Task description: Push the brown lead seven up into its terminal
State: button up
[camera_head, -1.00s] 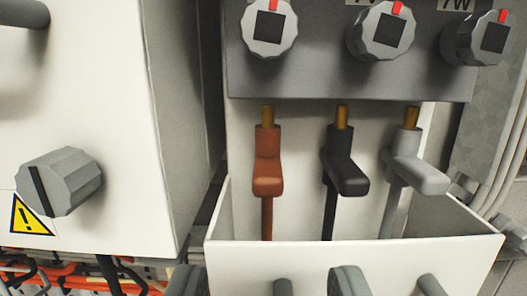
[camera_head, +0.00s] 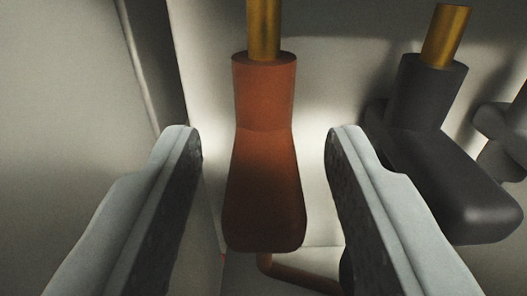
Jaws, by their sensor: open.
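The brown lead (camera_head: 265,165) stands upright in the middle of the view, its brass pin (camera_head: 263,28) pointing up and running out at the top edge. Its brown cable (camera_head: 295,275) bends off to the right below the body. My gripper (camera_head: 263,150) is open, one finger on each side of the brown lead. A gap shows between the lead and each finger, so neither finger appears to touch it. The terminal above is out of view.
A black lead (camera_head: 425,120) with a brass pin stands close to the right of my right finger. Part of a grey lead (camera_head: 505,130) shows at the right edge. A pale wall (camera_head: 80,90) rises on the left. The pale back panel (camera_head: 340,70) is behind the leads.

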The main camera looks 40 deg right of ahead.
grip_shut()
jog(key=shift+r, duration=1.25)
grip_release()
jog(key=v, duration=1.7)
jog(key=shift+s+a, duration=0.15)
